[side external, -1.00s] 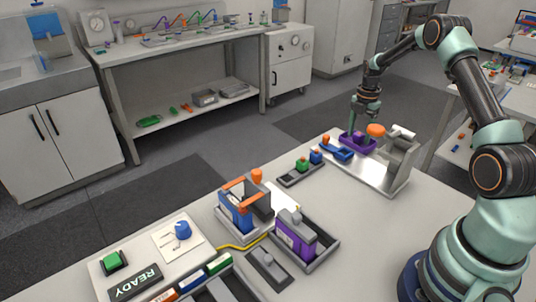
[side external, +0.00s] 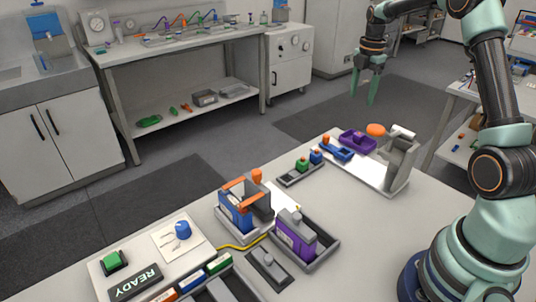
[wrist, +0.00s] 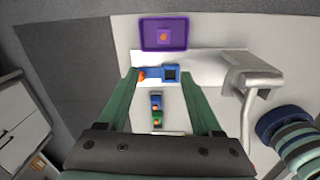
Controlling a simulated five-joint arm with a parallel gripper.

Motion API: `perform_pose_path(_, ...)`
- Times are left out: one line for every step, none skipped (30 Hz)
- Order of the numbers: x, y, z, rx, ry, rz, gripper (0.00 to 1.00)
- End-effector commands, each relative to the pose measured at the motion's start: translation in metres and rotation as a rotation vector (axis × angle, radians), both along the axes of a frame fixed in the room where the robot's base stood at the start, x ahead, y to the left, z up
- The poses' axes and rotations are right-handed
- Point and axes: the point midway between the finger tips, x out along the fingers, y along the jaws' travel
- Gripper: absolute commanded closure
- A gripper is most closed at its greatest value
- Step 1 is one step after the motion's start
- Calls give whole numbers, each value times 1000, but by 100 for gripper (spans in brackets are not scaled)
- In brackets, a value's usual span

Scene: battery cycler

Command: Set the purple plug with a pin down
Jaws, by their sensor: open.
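The purple tray (side external: 344,139) sits at the far end of the bench, and it shows at the top of the wrist view (wrist: 148,44). My gripper (side external: 362,90) is open and empty, raised well above the bench and apart from the tray. In the wrist view its two green fingers (wrist: 158,88) stand apart, and the tray lies beyond the fingertips.
A blue holder (side external: 344,153) with an orange piece sits beside the tray. A dark rack (side external: 299,175) holds green and blue plugs.

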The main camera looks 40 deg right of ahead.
Motion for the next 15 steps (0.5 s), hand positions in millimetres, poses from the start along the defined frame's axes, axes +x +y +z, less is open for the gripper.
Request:
perform_pose_path(1,17,15,-10,-24,-50,34)
perform_pose_path(1,27,23,-15,-38,-91,34)
perform_pose_path(0,42,34,-17,-57,-148,34)
perform_pose_path(-1,52,41,-18,-73,-194,34)
perform_pose_path(-3,63,48,-19,-88,-239,34)
perform_pose_path(-6,78,56,-16,-109,-300,34)
perform_pose_path(-9,88,62,-14,-126,-345,34)
perform_pose_path(-12,99,68,-10,-143,-390,34)
perform_pose_path(-17,113,75,-3,-164,-449,34)
perform_pose_path(-21,123,79,4,-181,-495,34)
perform_pose_path(-26,133,84,11,-198,-539,34)
perform_pose_path(-33,146,88,24,-217,-598,34)
perform_pose_path(-38,155,92,35,-234,-644,34)
perform_pose_path(-43,165,95,47,-251,-688,34)
perform_pose_path(-51,177,98,65,-269,-748,34)
